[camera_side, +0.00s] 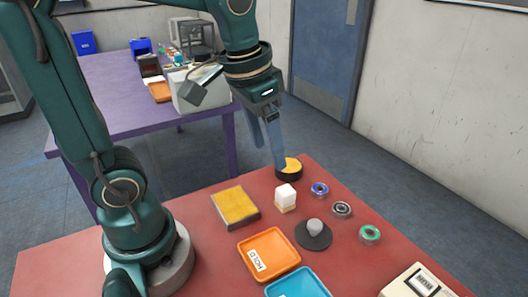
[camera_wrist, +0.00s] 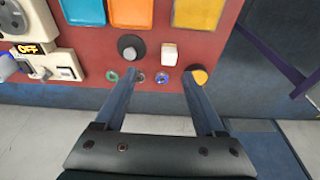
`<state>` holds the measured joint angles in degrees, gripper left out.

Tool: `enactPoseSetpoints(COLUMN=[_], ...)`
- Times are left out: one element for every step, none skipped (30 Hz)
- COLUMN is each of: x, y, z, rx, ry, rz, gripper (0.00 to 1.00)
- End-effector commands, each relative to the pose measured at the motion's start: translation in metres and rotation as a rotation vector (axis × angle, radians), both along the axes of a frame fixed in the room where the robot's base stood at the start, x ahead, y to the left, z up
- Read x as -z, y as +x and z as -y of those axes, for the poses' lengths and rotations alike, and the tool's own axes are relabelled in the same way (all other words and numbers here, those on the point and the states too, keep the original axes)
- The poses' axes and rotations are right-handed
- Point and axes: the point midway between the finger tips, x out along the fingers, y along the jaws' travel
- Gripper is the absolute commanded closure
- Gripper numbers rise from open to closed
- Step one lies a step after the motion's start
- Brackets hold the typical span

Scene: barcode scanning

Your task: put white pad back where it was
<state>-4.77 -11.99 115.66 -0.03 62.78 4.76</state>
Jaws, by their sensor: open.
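The white pad (camera_side: 286,192) is a small white block with a cream lower part, standing on the red table between the yellow pad and the blue ring. In the wrist view the white pad (camera_wrist: 169,54) lies beyond the fingertips, left of the yellow pad. My gripper (camera_side: 277,163) is open, with its fingers pointing down beside a round black holder with a yellow top (camera_side: 290,167). In the wrist view nothing is held between the fingers of my gripper (camera_wrist: 160,80). I cannot tell whether a finger touches the round holder.
A yellow pad (camera_side: 235,206), an orange tray marked HOLD (camera_side: 285,262), a blue tray (camera_side: 300,284) and a grey knob on a dark disc (camera_side: 314,230) stand nearby. Blue (camera_side: 320,189), grey (camera_side: 342,209) and green (camera_side: 370,233) rings line the right. A cream device (camera_side: 400,290) is at front right.

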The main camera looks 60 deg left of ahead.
Motion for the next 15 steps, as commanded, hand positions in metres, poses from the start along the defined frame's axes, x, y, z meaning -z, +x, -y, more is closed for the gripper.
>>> enactPoseSetpoints(x=[-0.002, -0.002, -0.002, -0.001, 0.000, 0.002, 0.004, 0.005, 0.007, 0.009, 0.010, 0.011, 0.012, 0.013, 0.013], y=[-0.012, -0.018, -0.025, -0.031, -0.036, -0.042, -0.046, -0.050, -0.054, -0.056, -0.058, -0.061, -0.062, -0.063, -0.064], z=[0.004, 0.006, 0.008, 0.010, 0.011, 0.013, 0.014, 0.015, 0.016, 0.016, 0.017, 0.017, 0.018, 0.018, 0.018], rx=[0.004, 0.004, 0.004, 0.004, 0.004, 0.006, 0.005, 0.005, 0.005, 0.005, 0.006, 0.005, 0.006, 0.006, 0.005], ry=[0.001, 0.000, -0.001, -0.002, -0.003, -0.006, -0.007, -0.009, -0.012, -0.013, -0.014, -0.016, -0.017, -0.018, -0.019], rz=[0.042, 0.066, 0.094, 0.115, 0.136, 0.159, 0.176, 0.191, 0.209, 0.221, 0.230, 0.240, 0.246, 0.251, 0.256], gripper=[0.29, 0.29, 0.29, 0.29, 0.29, 0.29, 0.29, 0.29, 0.29, 0.29, 0.29, 0.29, 0.29, 0.29, 0.29])
